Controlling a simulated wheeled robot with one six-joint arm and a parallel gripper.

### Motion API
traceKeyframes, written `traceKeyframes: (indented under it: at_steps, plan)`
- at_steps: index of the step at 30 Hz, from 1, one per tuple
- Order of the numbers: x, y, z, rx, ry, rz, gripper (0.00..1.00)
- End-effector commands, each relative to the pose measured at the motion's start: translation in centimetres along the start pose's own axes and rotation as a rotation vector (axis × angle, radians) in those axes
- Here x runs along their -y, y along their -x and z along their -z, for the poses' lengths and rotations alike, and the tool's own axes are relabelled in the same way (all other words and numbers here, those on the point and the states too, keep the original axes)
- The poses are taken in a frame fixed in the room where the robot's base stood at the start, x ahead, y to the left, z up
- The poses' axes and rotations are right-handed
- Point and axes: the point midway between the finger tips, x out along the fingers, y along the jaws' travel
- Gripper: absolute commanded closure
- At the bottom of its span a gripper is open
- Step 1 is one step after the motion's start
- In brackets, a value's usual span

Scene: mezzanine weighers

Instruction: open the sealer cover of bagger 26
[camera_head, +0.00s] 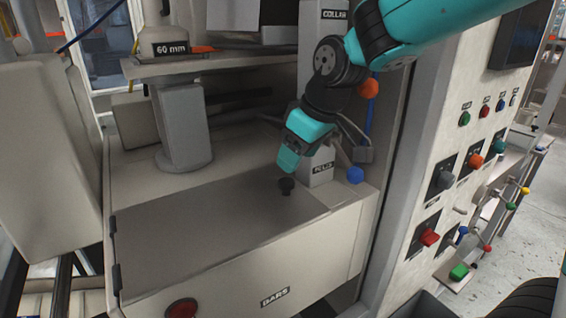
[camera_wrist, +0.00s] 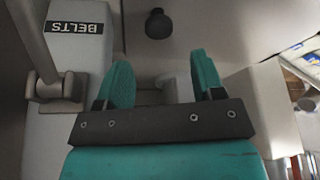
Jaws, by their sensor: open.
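The sealer cover (camera_head: 210,228) appears to be the broad flat beige lid at the front of the machine, lying closed, with dark hinges on its left edge. A small black knob (camera_head: 287,186) stands on it near the right end. The knob also shows in the wrist view (camera_wrist: 158,24), ahead of the fingers. My gripper (camera_head: 288,160) is open and empty, just above and beside the knob in the head view. In the wrist view its two teal fingers (camera_wrist: 160,82) are apart with nothing between them. The front panel below is labelled BARS (camera_head: 274,297).
A column labelled BELTS (camera_wrist: 80,28) with a lever stands close to my gripper. A blue ball handle (camera_head: 355,175) and an orange one (camera_head: 368,88) are nearby. A red button (camera_head: 182,308) is on the front. A control panel (camera_head: 440,170) with knobs stands at right.

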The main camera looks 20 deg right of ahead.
Motion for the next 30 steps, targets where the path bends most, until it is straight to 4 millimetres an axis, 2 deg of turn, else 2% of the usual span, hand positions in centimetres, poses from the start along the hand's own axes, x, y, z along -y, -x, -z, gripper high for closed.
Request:
traceKeyframes:
  at_steps: [12,16,23,30]
  plan:
    - [-0.1,-6.0,-0.2,0.004,-0.004,0.002,0.38]
    - [0.0,-6.7,-0.2,0.002,-0.003,0.0,0.38]
    - [0.0,-6.8,-0.1,0.001,-0.001,0.0,0.38]
    - [0.1,-6.8,-0.1,0.001,-0.001,0.001,0.91]
